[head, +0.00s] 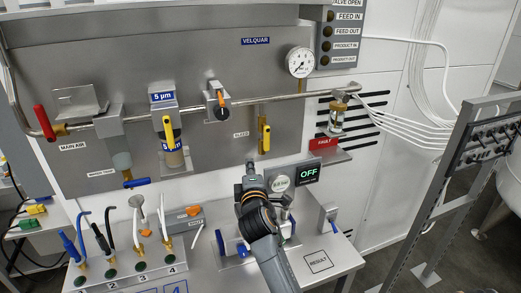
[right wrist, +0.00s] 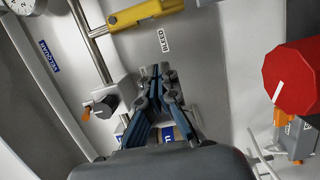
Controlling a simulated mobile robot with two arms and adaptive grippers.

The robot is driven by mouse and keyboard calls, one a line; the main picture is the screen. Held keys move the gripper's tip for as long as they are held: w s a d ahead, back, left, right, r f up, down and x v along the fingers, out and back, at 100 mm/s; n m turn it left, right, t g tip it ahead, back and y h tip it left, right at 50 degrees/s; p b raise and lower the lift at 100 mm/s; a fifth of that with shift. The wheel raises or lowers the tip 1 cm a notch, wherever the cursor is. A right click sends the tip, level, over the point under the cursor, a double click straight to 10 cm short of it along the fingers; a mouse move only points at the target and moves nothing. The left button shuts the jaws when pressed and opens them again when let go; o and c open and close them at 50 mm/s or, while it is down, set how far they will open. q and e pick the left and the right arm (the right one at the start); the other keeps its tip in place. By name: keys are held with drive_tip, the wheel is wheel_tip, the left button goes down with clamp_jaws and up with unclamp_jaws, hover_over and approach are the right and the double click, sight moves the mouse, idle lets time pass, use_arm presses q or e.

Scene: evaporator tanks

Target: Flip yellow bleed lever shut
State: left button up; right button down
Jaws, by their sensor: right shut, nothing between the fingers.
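The yellow bleed lever (head: 264,135) is on a short branch below the main pipe, right of the BLEED label. It hangs down in line with that branch. In the right wrist view the gripper's fingers (right wrist: 160,72) are together and empty, pointing towards the BLEED label. My left gripper is not in view.
A filter with another yellow lever (head: 168,130) and a regulator (head: 217,101) hang left along the pipe. A pressure gauge (head: 300,62) is above right. An OFF display (head: 308,173) is right of my gripper. A red knob (right wrist: 297,77) is at right in the wrist view.

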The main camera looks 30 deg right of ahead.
sight(267, 139)
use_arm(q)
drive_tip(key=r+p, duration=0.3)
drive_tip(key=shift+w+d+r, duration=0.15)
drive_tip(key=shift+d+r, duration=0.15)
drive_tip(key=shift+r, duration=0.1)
use_arm(e)
drive_tip(key=w+d, duration=0.1)
drive_tip(key=d, duration=0.1)
drive_tip(key=w+d, duration=0.4)
drive_tip(key=d, duration=0.1)
drive_tip(key=shift+w+d, duration=0.1)
drive_tip(key=shift+w, duration=0.15)
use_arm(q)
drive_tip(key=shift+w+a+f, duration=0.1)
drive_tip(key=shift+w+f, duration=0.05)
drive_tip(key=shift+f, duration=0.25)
use_arm(e)
drive_tip(key=shift+d+f+n, duration=0.15)
drive_tip(key=shift+d+n, duration=0.1)
drive_tip(key=shift+n, duration=0.25)
